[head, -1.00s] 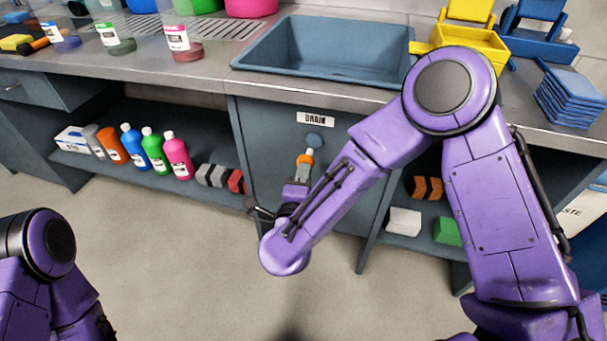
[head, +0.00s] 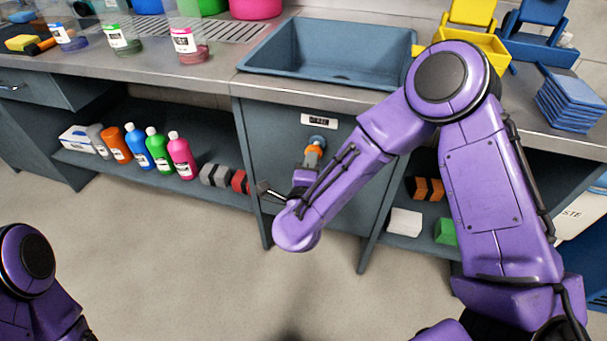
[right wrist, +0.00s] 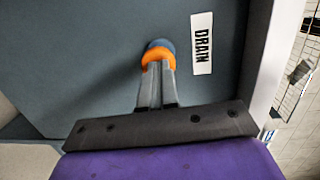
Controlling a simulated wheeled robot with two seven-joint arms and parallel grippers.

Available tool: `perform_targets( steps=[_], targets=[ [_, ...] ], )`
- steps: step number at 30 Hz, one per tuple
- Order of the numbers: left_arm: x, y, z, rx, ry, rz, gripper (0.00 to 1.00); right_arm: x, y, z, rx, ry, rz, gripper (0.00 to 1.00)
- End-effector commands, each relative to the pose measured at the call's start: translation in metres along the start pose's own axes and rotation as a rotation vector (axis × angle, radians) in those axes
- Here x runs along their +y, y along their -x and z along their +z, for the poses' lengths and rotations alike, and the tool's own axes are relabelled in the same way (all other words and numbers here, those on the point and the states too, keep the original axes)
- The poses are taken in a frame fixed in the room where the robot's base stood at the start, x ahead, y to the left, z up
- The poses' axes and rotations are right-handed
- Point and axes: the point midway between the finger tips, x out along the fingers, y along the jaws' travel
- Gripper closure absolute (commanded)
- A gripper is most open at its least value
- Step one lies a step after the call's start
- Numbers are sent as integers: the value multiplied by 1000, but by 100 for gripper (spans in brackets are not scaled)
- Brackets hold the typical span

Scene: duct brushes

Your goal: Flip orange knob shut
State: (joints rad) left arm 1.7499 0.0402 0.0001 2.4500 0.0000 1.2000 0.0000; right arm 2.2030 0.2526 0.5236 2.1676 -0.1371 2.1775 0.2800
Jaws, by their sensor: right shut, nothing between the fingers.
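The orange knob (head: 315,149) is at a blue round base on the grey cabinet front, below the white DRAIN label (head: 319,121). In the right wrist view the orange part (right wrist: 157,57) shows as a band just beyond my fingertips, with the blue base behind it. My right gripper (head: 311,158) is shut with nothing between its fingers. Its tips are at the knob and overlap it in both views; I cannot tell whether they press on it. The fingers hide the near side of the knob. My left gripper is out of view; only part of that arm shows.
A blue sink (head: 325,52) is set into the counter above. Several bottles (head: 160,150) and blocks stand on the shelf to the left. White, green and orange blocks lie on shelves to the right, partly behind my right arm. The floor in front is clear.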

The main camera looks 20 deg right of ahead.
Motion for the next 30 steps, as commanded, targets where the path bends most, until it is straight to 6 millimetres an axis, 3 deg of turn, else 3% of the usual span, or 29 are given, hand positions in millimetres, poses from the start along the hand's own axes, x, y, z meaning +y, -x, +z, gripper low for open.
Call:
perform_targets(
  steps=[5,9,15,21,30],
  targets=[
    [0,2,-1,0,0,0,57,-3,10,3,5,-1,-7,100],
    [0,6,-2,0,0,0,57,-4,38,14,-13,5,-5,100],
    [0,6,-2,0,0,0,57,-2,89,13,-16,6,-5,100],
    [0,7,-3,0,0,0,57,-2,124,13,-13,3,-4,100],
    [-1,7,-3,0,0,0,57,-2,134,12,-9,2,-3,100]
  ],
)
